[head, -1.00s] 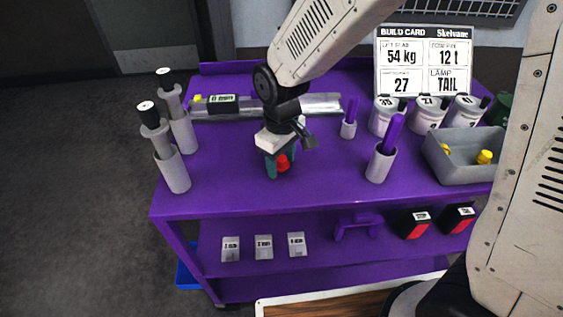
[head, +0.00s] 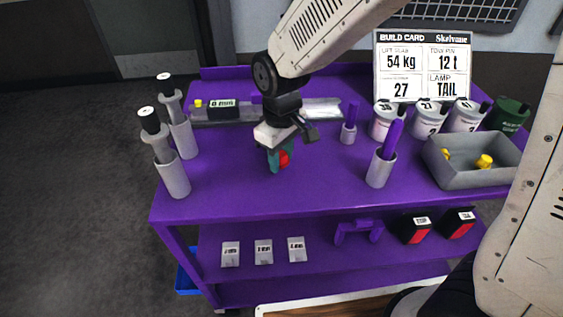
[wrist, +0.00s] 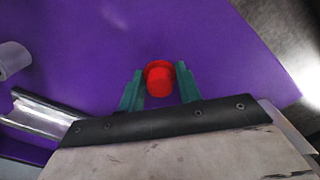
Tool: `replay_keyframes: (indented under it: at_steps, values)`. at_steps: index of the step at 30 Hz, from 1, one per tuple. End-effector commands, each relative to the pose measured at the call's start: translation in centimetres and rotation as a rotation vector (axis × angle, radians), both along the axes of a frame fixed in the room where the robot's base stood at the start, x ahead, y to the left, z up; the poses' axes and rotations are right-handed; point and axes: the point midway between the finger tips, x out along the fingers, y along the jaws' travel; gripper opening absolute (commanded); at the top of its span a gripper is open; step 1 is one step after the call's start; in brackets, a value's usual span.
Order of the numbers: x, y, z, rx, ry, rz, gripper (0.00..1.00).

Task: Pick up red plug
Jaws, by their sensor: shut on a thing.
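The red plug (head: 285,158) is a small red round piece between the teal fingers of my gripper (head: 280,162), over the front middle of the purple cart top. In the wrist view the red plug (wrist: 158,79) sits between the two finger ends of my gripper (wrist: 160,85), which are shut on it. The fingers hide part of it in the head view. I cannot tell for sure whether it is clear of the cart top.
Two grey cylinders with black-tipped rods (head: 170,165) stand at the left. A metal rail (head: 320,110) lies behind my gripper. Grey holders with purple rods (head: 380,168) and a grey bin (head: 468,175) with yellow pieces stand at the right. The front middle is clear.

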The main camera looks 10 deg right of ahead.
Motion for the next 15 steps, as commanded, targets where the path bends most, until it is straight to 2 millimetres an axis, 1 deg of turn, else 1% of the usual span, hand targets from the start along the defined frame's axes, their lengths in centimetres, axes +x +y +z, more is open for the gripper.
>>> replay_keyframes:
  at_steps: [1,5,15]
  values:
    - [0.0,0.0,0.9,0.002,-0.004,0.0,0.13]
    - [-2.9,-0.2,1.0,0.001,-0.001,0.004,0.13]
    - [-11.6,-0.9,1.8,0.001,-0.001,0.005,0.13]
